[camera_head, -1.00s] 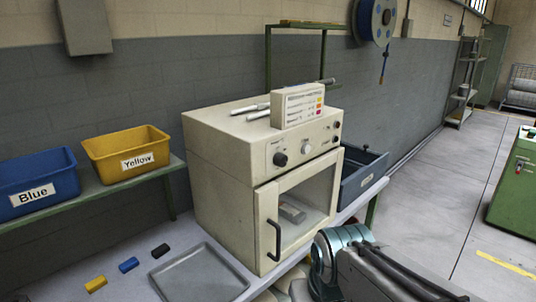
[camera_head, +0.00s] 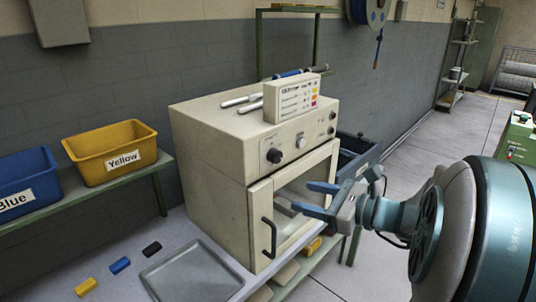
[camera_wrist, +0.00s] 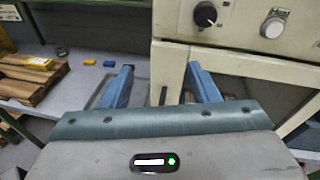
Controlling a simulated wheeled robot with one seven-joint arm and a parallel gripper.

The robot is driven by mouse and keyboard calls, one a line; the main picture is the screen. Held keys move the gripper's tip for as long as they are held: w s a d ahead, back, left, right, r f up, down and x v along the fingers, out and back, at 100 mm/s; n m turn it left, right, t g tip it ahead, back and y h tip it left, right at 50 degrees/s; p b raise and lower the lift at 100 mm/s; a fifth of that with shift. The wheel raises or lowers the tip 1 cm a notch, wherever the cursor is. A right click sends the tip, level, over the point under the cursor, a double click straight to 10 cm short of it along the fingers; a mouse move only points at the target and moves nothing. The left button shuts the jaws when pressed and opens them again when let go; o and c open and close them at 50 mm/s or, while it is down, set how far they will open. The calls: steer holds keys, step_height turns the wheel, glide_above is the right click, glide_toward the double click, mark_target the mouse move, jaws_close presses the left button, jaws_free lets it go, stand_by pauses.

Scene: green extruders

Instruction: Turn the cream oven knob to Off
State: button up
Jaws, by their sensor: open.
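The cream oven (camera_head: 215,150) stands on the bench with its glass door shut. Its front panel has a black knob (camera_head: 274,156), a pale round knob or button (camera_head: 301,142) and small dark controls at the right. In the wrist view the black knob (camera_wrist: 205,14) has a light pointer mark, and the pale one (camera_wrist: 273,26) is beside it; their lettering is too small to read. My gripper (camera_head: 316,199) is open and empty, with blue fingers in front of the oven door, below the knobs. In the wrist view its fingers (camera_wrist: 160,82) point toward the oven's lower front.
The black door handle (camera_head: 269,238) sticks out at the door's left. A grey tray (camera_head: 192,272) and small yellow, blue and black blocks lie left of it. Blue and yellow bins stand on a shelf. A dark blue bin (camera_head: 358,165) is right of the oven.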

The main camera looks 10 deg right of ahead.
mark_target(279, 158)
steer(key=w+d+r+m+t, duration=0.2)
steer(key=d+m+t, duration=0.1)
steer(key=d, duration=0.2)
steer(key=shift+h, duration=0.4)
steer(key=p+x, duration=0.2)
steer(key=x, duration=1.2)
steer(key=shift+s+a+r+p, duration=0.15)
steer(key=shift+s+p, duration=0.05)
steer(key=shift+p, duration=0.15)
steer(key=c, duration=1)
